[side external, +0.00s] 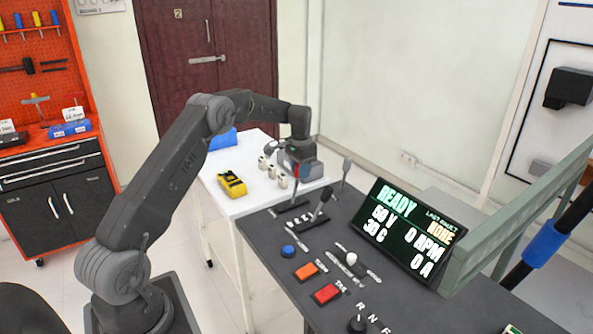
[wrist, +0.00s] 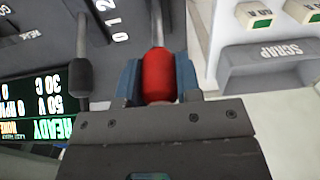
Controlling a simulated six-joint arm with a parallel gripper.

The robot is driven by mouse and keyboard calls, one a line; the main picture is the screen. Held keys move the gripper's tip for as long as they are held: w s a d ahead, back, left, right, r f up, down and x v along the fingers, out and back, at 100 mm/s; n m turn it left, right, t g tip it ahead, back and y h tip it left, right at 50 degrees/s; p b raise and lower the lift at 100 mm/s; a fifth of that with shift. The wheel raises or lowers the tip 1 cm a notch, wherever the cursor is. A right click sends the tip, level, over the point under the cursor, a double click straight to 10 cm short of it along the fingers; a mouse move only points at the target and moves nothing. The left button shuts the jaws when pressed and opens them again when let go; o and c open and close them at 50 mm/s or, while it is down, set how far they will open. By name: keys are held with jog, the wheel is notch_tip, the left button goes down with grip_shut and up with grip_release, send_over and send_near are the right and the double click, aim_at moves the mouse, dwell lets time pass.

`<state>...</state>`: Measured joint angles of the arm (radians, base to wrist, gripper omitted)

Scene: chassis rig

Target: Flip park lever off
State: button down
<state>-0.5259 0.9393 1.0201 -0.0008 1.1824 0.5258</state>
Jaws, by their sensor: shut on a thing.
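A lever with a red knob (wrist: 158,74) is between the two blue fingers of my gripper (wrist: 158,68) in the wrist view. The fingers are shut on the knob, one on each side. The lever's thin shaft runs from the knob to the dark panel. In the side external view my gripper (side external: 301,168) is above the far left part of the dark console (side external: 285,252), and it hides most of the red knob. No park label is readable on this lever.
A black-knobbed lever (wrist: 83,76) stands close beside my gripper, also visible in the side external view (side external: 325,194). A grey-ended lever (side external: 346,165) stands to its right. The READY display (side external: 408,229) is nearby. A white table (side external: 215,178) holds a yellow meter (side external: 232,183).

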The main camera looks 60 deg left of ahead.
jog(key=shift+w, duration=0.25)
jog(key=c, duration=0.8)
grip_release()
jog(key=shift+s, duration=0.1)
jog(key=shift+r, duration=6.9)
